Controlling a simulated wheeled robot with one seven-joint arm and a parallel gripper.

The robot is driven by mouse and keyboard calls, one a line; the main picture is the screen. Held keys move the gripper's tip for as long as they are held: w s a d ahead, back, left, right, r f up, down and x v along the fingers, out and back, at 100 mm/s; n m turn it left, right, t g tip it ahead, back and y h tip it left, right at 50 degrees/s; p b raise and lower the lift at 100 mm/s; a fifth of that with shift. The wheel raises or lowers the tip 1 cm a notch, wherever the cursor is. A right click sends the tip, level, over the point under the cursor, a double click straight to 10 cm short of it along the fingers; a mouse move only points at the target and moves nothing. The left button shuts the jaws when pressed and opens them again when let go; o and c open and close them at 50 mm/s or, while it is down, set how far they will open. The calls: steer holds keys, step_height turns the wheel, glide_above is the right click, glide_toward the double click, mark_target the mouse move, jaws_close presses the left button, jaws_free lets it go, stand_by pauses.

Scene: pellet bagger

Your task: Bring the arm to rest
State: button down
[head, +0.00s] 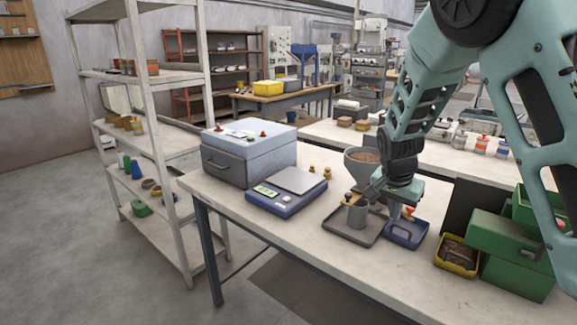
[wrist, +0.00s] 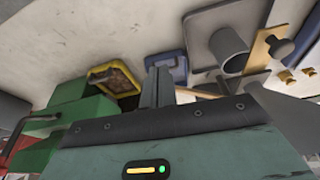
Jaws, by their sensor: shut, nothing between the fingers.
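My gripper (head: 396,213) points down above the workbench (head: 300,238), over or just behind the blue tray (head: 405,233). In the wrist view its fingers (wrist: 158,85) are together with nothing between them. My arm reaches in from the upper right, bent down toward the bench. A grey cup (head: 357,214) stands on the dark tray (head: 340,229) left of the gripper, and it also shows in the wrist view (wrist: 229,52). A funnel (head: 358,160) with brown pellets is just behind the cup. The gripper's exact height above the blue tray is hard to tell.
A blue scale (head: 284,200) and a grey lidded box (head: 225,165) stand on the left of the bench. A yellow bin (head: 457,257) and green boxes (head: 515,277) are at the right, near my arm. White shelving (head: 155,150) stands further left, beside open floor.

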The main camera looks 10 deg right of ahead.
steer(key=s+a+r+n+g+y, duration=0.15)
steer(key=s+a+n, duration=0.3)
steer(key=a, duration=0.45)
steer(key=s+a+r+n+t+y, duration=0.1)
steer(key=s+a+n+y, duration=0.1)
steer(key=s+a+n, duration=0.5)
steer(key=s+a+r+n, duration=0.1)
steer(key=s+a+n, duration=0.2)
steer(key=s, duration=0.6)
steer(key=s+a+r+n+g, duration=0.1)
steer(key=s+a+n, duration=0.3)
steer(key=s, duration=0.5)
steer(key=a+r, duration=0.1)
steer(key=a, duration=0.1)
steer(key=shift+s+a, duration=0.15)
steer(key=shift+a, duration=0.15)
steer(key=shift+n, duration=0.25)
